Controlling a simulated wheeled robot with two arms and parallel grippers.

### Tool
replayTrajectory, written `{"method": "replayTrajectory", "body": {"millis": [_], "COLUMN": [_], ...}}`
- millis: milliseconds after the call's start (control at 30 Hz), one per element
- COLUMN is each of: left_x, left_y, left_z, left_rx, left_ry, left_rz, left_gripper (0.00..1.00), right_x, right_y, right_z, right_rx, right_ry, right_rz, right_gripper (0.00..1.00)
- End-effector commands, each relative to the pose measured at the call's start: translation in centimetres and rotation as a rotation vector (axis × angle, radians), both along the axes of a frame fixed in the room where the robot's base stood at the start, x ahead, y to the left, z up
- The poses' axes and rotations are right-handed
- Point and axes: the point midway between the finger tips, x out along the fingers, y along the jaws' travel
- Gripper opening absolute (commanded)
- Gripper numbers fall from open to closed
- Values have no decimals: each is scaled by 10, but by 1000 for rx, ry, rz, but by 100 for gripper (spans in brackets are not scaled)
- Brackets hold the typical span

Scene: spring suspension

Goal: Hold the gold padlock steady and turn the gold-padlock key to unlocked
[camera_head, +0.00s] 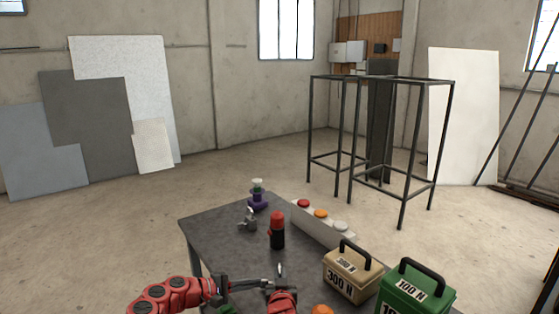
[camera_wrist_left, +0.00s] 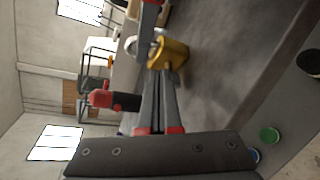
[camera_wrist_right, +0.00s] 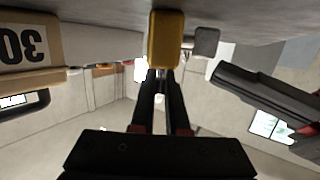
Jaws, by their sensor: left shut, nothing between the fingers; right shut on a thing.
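The gold padlock (camera_wrist_left: 172,53) shows in the left wrist view with its silver shackle beside it. It also shows in the right wrist view (camera_wrist_right: 165,40), where my right gripper (camera_wrist_right: 160,72) is shut on it. In the head view the right gripper (camera_head: 280,273) is above the near part of the table, and the padlock cannot be made out. My left gripper (camera_head: 262,284) comes in from the left, shut and empty. In the left wrist view its tips (camera_wrist_left: 164,76) are close to the padlock's body; whether they touch it is unclear. I cannot make out the key.
The grey table (camera_head: 215,232) holds a red-and-black bottle (camera_head: 277,232), a purple item (camera_head: 258,200) and a strip with red, orange and white buttons (camera_head: 320,222). A beige 300 N weight (camera_head: 350,275) and a green 100 N weight (camera_head: 410,288) stand on the right.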

Motion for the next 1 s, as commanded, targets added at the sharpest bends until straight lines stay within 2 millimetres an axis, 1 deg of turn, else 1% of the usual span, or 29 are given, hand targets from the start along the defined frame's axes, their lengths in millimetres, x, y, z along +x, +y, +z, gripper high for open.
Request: {"method": "replayTrajectory", "body": {"millis": [167, 700, 1000], "left_x": [0, 3, 5], "left_y": [-4, -3, -2], "left_z": [0, -1, -4], "left_rx": [1, 1, -1], "left_ry": [-1, -4, -1], "left_rz": [1, 2, 2], "left_gripper": [0, 0, 0], "right_x": [0, 0, 0], "right_y": [0, 0, 0], "right_z": [0, 0, 0], "right_rx": [0, 0, 0], "right_ry": [1, 1, 1], "right_rz": [0, 0, 0], "right_gripper": [0, 0, 0]}}
